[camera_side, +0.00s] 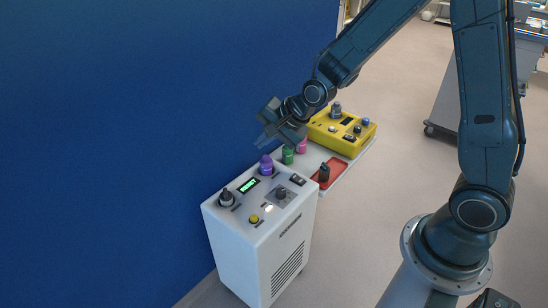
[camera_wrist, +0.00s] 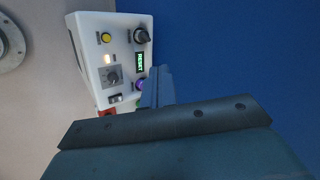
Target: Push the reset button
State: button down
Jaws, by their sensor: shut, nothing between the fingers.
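A white cabinet (camera_side: 290,232) has a top panel with several controls. A round yellow button (camera_side: 254,219) is at its front edge; it also shows in the wrist view (camera_wrist: 106,37). A green-lit display (camera_side: 248,185) seems to read RESET in the wrist view (camera_wrist: 140,62). A purple knob-like control (camera_side: 266,165) is at the back of the panel. Small labels by the controls are too small to read. My gripper (camera_side: 262,141) is shut and empty, above and behind the purple control, apart from the yellow button. Its fingers (camera_wrist: 158,86) partly hide the purple control in the wrist view.
The panel also has a black knob (camera_side: 226,198), a grey dial (camera_side: 281,193) and a black switch (camera_side: 298,179). A blue wall (camera_side: 120,130) runs close along the left.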

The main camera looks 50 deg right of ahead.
jog(key=w+f+m, duration=0.3)
jog(key=f+m, duration=0.2)
jog(key=f, duration=0.4)
jog(key=m+t, duration=0.1)
jog(key=m, duration=0.4)
send_over(252, 216)
jog(key=s, duration=0.2)
notch_tip(252, 216, down, 10)
jog(key=r, duration=0.1)
jog(key=shift+d+f+m, duration=0.15)
jog(key=shift+f+m, duration=0.15)
jog(key=shift+f, duration=0.55)
jog(key=shift+f, duration=0.15)
jog(key=shift+f, duration=4.25)
jog(key=shift+f, duration=1.25)
